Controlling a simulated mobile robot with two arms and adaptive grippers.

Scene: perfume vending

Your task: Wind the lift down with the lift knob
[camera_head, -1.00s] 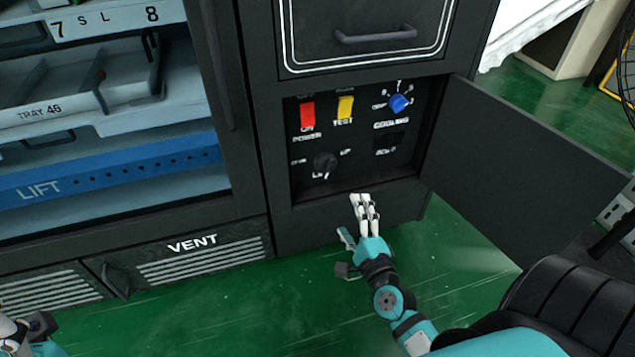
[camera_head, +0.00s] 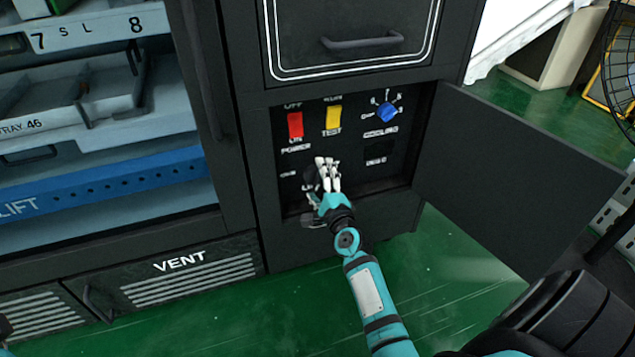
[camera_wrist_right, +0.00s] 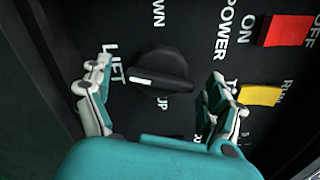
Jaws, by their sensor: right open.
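The lift knob (camera_wrist_right: 160,78) is a round black knob with a white pointer mark, on the dark control panel in the right wrist view. The word LIFT is on its left, DOWN above and UP below; the white mark is at the LIFT side. My right gripper (camera_wrist_right: 155,95) is open, with one finger on each side of the knob and gaps to it. In the head view my right gripper (camera_head: 328,170) is in front of the panel and mostly hides the knob. The blue lift bar (camera_head: 110,182) is low in the cabinet. Only a sliver of my left arm shows.
The red power switch (camera_head: 295,126), yellow test switch (camera_head: 333,119) and blue cooling knob (camera_head: 386,112) sit above the lift knob. The open panel door (camera_head: 515,175) stands to the right. A drawer handle (camera_head: 362,40) is above the panel.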

